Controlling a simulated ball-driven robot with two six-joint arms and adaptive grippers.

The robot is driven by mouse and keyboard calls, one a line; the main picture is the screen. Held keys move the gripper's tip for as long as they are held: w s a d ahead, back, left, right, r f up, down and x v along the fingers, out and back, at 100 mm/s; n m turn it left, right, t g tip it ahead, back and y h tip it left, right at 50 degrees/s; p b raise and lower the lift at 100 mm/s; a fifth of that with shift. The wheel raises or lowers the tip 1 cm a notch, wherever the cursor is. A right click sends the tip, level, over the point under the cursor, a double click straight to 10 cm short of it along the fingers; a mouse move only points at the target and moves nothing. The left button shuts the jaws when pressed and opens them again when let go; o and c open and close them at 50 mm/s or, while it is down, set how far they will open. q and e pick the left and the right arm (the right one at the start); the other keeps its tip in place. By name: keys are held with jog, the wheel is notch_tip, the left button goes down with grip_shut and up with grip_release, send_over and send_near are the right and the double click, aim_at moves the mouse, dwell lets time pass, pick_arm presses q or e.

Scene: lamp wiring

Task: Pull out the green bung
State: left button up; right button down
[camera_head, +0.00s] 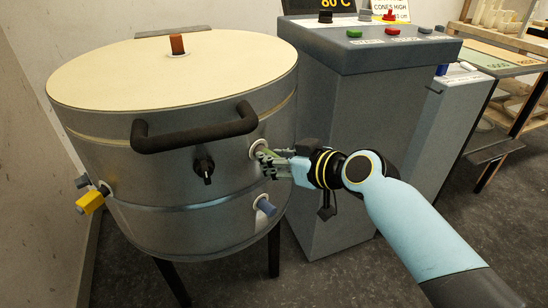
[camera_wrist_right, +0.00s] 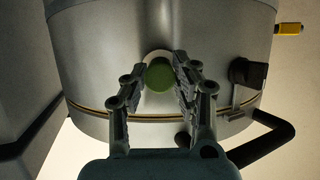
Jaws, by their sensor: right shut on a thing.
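The green bung (camera_wrist_right: 160,76) shows in the right wrist view as a round green end between my fingers, in front of a pale ring (camera_wrist_right: 159,56) on the metal kiln wall. In the head view, this pale ring (camera_head: 257,147) is on the right side of the round kiln (camera_head: 185,222), and my fingers mostly hide the bung. My right gripper (camera_head: 268,163) is shut on the bung, its fingertips close to the wall. It also shows in the right wrist view (camera_wrist_right: 158,90). I cannot tell how deep the bung sits. My left gripper is not in view.
The kiln has a black handle (camera_head: 195,137), a black knob (camera_head: 204,169), an orange-brown bung (camera_head: 177,44) on its lid, a yellow bung (camera_head: 89,202) and a blue-grey bung (camera_head: 266,206). A grey control cabinet (camera_head: 340,130) stands close on the right. Floor is clear in front.

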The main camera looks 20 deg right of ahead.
jog(key=s+d, duration=0.4)
jog(key=s, duration=0.4)
jog(key=shift+s, duration=0.35)
dwell(0.7)
dwell(0.4)
